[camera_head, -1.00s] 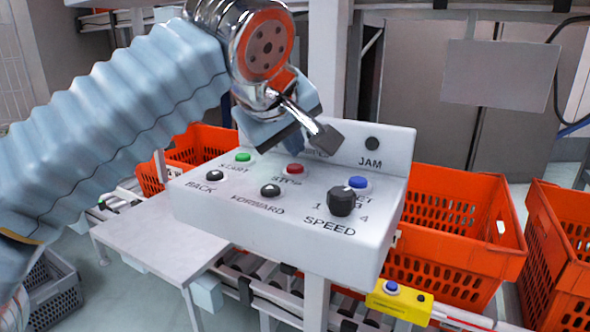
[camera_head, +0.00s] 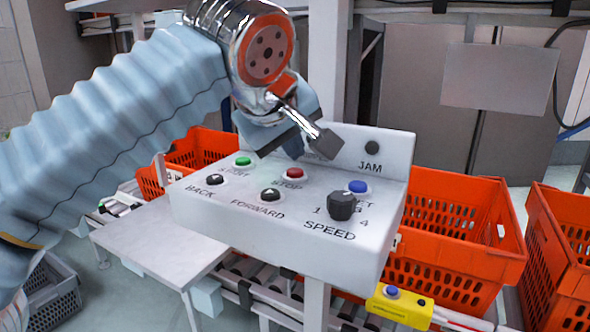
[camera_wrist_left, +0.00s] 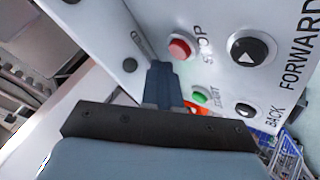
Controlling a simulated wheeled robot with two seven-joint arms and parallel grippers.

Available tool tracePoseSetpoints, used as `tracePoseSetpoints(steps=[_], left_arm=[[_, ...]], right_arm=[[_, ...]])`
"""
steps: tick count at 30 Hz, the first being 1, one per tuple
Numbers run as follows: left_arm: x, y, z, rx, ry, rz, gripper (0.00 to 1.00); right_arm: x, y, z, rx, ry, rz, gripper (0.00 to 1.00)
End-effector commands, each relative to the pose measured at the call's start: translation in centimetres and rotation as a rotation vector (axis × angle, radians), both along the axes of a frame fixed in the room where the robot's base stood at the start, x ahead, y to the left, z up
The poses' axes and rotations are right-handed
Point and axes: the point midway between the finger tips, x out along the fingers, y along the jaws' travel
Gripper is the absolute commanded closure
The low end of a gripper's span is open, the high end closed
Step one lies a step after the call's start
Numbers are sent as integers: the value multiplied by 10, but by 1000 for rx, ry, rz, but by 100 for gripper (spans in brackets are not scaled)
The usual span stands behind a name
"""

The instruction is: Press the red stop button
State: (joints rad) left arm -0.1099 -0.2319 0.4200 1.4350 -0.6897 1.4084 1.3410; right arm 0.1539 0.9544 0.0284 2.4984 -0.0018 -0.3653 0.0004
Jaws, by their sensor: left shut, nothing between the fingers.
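The red stop button (camera_head: 293,173) sits on the sloped top of the white control box (camera_head: 285,235), above the word STOP. It also shows in the left wrist view (camera_wrist_left: 180,48). My left gripper (camera_head: 326,143) hangs above the back part of the box, slightly up and right of the red button in the head view. Its fingers are shut and empty. In the left wrist view the closed fingertips (camera_wrist_left: 160,72) appear beside the red button, and I see no clear contact. My right gripper is not in view.
Near the red button are a green START button (camera_head: 243,161), black BACK (camera_head: 215,179) and FORWARD (camera_head: 270,194) buttons, a blue button (camera_head: 357,186) and a SPEED knob (camera_head: 341,205). Orange totes (camera_head: 455,235) stand behind and right. A yellow box (camera_head: 400,305) sits below.

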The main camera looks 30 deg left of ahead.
Motion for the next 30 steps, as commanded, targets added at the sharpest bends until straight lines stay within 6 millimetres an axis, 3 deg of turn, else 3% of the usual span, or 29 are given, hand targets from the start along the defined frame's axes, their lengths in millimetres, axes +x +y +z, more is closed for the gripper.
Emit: tracePoseSetpoints(steps=[22,30], left_arm=[[0,0,0,0,0,0,100],[0,0,-8,0,0,0,100]], right_arm=[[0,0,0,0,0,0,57],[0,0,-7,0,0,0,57]])
